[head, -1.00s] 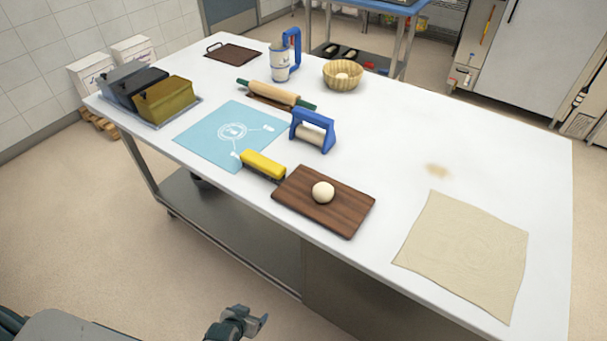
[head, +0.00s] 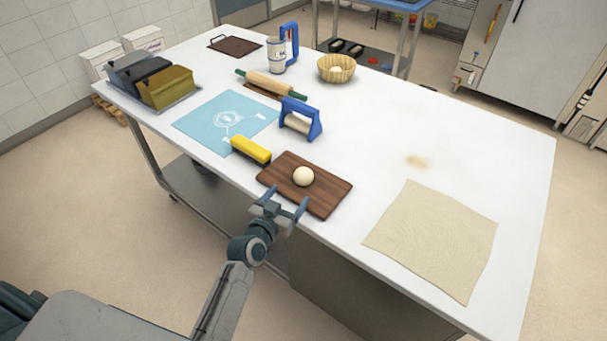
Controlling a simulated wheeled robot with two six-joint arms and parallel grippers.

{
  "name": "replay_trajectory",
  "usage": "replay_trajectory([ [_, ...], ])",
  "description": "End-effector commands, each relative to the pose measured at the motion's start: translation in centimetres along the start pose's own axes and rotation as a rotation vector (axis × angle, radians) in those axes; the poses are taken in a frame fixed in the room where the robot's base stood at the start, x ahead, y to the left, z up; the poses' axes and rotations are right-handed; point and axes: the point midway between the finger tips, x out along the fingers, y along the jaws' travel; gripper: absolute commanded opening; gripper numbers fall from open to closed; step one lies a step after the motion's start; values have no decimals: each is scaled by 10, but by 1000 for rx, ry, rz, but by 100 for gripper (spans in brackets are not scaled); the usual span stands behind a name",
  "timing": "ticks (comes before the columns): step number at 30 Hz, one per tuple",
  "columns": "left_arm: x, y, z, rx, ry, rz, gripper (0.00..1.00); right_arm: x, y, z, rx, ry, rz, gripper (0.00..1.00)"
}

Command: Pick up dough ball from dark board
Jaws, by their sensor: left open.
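A pale round dough ball (head: 303,177) rests on the dark wooden board (head: 327,202) near the front edge of the white table. My left gripper (head: 285,201) is open and empty, at the board's front edge. Its two fingers point toward the dough ball, which is a short way beyond the fingertips and apart from them. My right gripper is not in view.
A yellow-topped brush (head: 251,149) lies just left of the board, with a blue-handled roller tool (head: 301,119) behind it. A beige cloth (head: 433,240) lies to the right. A blue mat (head: 215,120), rolling pin (head: 270,86) and basket (head: 336,69) are farther back. The table's right middle is mostly clear.

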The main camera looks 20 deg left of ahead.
Motion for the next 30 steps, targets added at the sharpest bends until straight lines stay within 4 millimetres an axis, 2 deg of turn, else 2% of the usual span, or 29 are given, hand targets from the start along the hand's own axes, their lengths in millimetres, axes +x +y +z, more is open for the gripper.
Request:
replay_trajectory([
  [3,17,0,-1,-1,-2,1,77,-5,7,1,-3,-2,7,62],
  [7,25,0,-1,0,-2,0,77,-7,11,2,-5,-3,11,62],
  [14,53,2,-10,-1,-2,1,77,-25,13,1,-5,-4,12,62],
  [18,70,2,-7,-1,-2,1,77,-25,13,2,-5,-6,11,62],
  [27,76,2,-5,0,-2,1,77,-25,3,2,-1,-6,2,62],
  [28,76,2,-5,0,-2,1,75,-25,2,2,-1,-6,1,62],
  [30,76,2,-5,0,-2,1,62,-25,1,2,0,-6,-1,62],
])
